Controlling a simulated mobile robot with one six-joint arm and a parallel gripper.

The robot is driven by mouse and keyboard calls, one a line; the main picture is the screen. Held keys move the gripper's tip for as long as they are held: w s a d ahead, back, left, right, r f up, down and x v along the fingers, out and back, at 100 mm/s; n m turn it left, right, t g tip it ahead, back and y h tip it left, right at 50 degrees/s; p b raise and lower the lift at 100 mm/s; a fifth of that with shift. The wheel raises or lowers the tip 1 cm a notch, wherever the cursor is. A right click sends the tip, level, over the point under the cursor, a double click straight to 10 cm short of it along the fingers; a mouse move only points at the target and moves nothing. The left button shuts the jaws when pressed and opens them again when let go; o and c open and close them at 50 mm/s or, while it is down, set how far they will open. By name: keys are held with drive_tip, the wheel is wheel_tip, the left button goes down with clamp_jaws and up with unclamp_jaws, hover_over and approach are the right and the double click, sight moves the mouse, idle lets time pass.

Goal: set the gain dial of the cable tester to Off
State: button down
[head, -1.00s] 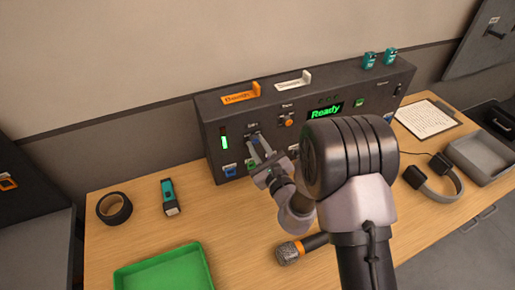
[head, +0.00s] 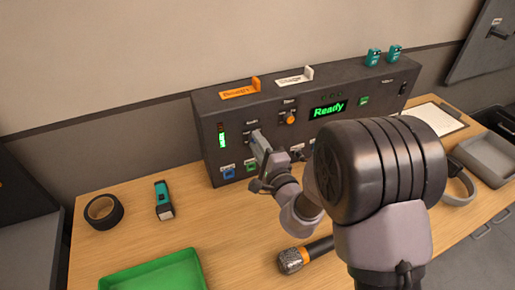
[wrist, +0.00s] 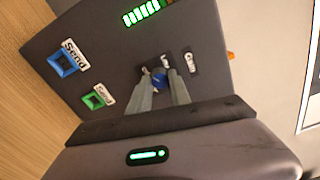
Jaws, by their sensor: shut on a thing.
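The cable tester (head: 340,82) is a long dark box standing at the back of the wooden table, with a lit green "Ready" display. Its gain dial appears to be the small blue knob (wrist: 160,76) that shows between my fingers in the wrist view. My gripper (head: 257,134) reaches to the left part of the front panel and hides the dial in the head view. In the wrist view my gripper (wrist: 161,80) is shut on this knob, one finger on each side. A small white label (wrist: 190,62) sits beside it. The dial's setting cannot be read.
An orange knob (head: 291,118) sits right of my fingers on the panel.

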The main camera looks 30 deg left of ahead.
drive_tip(key=shift+f+n+b, duration=0.1)
drive_tip(key=shift+n+b, duration=0.6)
drive_tip(key=shift+n, duration=0.4)
drive_tip(key=c, duration=1.2)
unclamp_jaws()
drive_tip(key=p+v, duration=1)
drive_tip(key=v, duration=0.7)
drive_tip(key=shift+s+d, duration=0.15)
drive_tip(key=shift+d, duration=0.05)
